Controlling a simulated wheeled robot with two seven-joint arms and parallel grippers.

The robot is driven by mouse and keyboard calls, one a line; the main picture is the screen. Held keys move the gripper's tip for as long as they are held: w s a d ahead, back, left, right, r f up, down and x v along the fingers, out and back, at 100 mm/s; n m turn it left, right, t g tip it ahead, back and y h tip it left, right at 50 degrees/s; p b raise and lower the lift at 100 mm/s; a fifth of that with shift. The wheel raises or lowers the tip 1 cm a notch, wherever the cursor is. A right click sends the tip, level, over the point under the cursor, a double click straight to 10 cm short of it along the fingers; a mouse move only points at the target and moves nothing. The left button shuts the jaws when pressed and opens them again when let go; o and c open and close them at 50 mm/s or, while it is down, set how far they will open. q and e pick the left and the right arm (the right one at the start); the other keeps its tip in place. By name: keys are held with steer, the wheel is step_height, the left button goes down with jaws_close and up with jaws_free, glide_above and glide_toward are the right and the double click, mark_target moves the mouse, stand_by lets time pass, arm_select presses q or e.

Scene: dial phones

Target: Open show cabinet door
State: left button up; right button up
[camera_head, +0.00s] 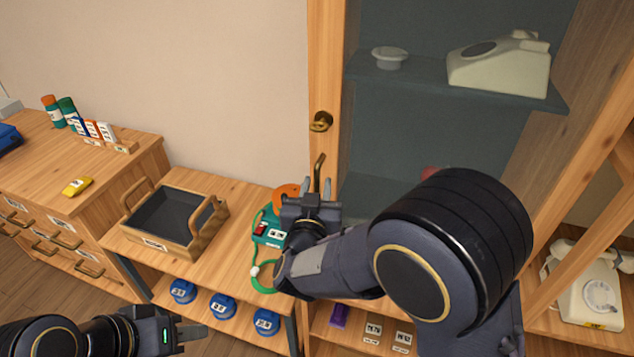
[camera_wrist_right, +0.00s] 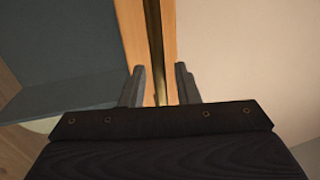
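The show cabinet door has a light wood frame (camera_head: 334,60) around a dark glass pane, and I see no clear gap at its edge. A brass handle (camera_head: 319,165) stands upright on the frame's left side, below a brass lock plate (camera_head: 321,122). My right gripper (camera_head: 314,186) is open at the handle's lower part. In the right wrist view, the brass handle (camera_wrist_right: 156,45) runs down between the two fingers (camera_wrist_right: 160,85), with space on both sides. My left gripper (camera_head: 190,328) is low at the left, away from the cabinet; its finger gap is unclear.
Behind the glass are a cream phone (camera_head: 500,65) and a small white dish (camera_head: 390,57). A wooden tray (camera_head: 165,245) and a green device (camera_head: 270,232) sit on the low bench beside the cabinet. A drawer chest (camera_head: 110,165) stands further left. A white phone (camera_head: 597,295) is at right.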

steer(key=shift+w+d, duration=0.1)
steer(key=shift+w, duration=0.2)
jaws_close()
steer(key=shift+s, duration=0.1)
